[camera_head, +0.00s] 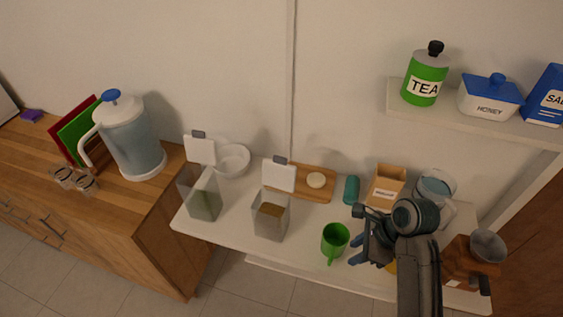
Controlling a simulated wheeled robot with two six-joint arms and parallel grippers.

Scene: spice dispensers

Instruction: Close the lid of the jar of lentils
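Two clear square jars stand on the white table with their white flip lids raised. The left jar (203,206) has greenish contents low inside, and its lid (200,151) stands up at the back. The middle jar (270,222) holds brown contents, and its lid (279,177) is also upright. No label shows, so I cannot tell which one holds the lentils. My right gripper (355,250) is open and empty, with blue fingertips apart, to the right of both jars beside the green mug. My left gripper is not in view.
A green mug (335,240) stands between the middle jar and my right gripper. A white bowl (233,159), a wooden board (316,190), a teal cylinder (351,189) and a cardboard box (386,187) stand along the back. A shelf (465,118) overhangs the right side.

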